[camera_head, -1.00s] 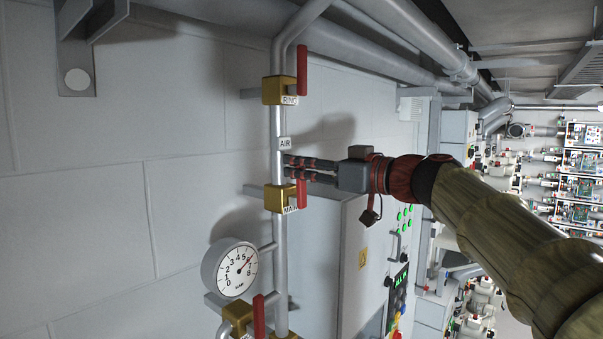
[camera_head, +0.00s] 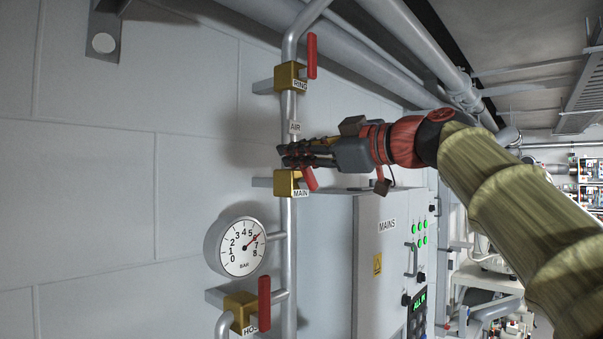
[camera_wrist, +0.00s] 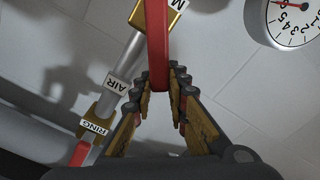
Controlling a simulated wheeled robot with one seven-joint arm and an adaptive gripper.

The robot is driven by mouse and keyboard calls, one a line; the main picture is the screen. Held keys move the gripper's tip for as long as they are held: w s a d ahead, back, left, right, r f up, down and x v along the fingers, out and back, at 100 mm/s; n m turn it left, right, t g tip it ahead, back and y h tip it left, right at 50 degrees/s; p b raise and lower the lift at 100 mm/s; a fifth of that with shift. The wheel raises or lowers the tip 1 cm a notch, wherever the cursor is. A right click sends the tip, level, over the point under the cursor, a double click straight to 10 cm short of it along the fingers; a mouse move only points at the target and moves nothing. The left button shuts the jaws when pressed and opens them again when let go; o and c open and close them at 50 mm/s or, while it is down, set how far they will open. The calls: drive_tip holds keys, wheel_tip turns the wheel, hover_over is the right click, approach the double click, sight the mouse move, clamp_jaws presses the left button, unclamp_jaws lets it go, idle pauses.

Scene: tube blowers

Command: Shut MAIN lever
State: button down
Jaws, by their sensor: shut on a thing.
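The MAIN valve is a brass block (camera_head: 287,184) on the vertical pipe, with a MAIN label below its right side. Its red lever (camera_head: 311,181) slants out from the pipe line, its upper part hidden by my gripper. My gripper (camera_head: 284,156) comes in from the right just above the valve, fingers across the pipe. In the wrist view the red lever (camera_wrist: 158,45) runs between the fingertips (camera_wrist: 178,75), which are closed around it. The brass valve block (camera_wrist: 155,14) with part of its label is just behind the lever.
The RING valve (camera_head: 290,77) with a red lever is above, and the HOSE valve (camera_head: 240,312) with another is below. A pressure gauge (camera_head: 240,247) sits at lower left. A grey MAINS cabinet (camera_head: 380,270) stands below my arm. The wall to the left is clear.

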drive_tip(key=shift+s+a+f+n+b, duration=0.4)
drive_tip(key=shift+f+n+b, duration=0.7)
drive_tip(key=shift+n+b, duration=1.05)
drive_tip(key=shift+s+a+f+n+b, duration=0.4)
drive_tip(key=shift+f+n+b, duration=0.9)
drive_tip(key=shift+b, duration=1.3)
drive_tip(key=shift+s+a+f+n+b, duration=0.4)
drive_tip(key=shift+f+n+b, duration=0.5)
drive_tip(key=shift+n+b, duration=1.35)
drive_tip(key=shift+f, duration=0.1)
drive_tip(key=c, duration=1.8)
unclamp_jaws()
drive_tip(key=shift+o, duration=0.4)
drive_tip(key=v, duration=1.2)
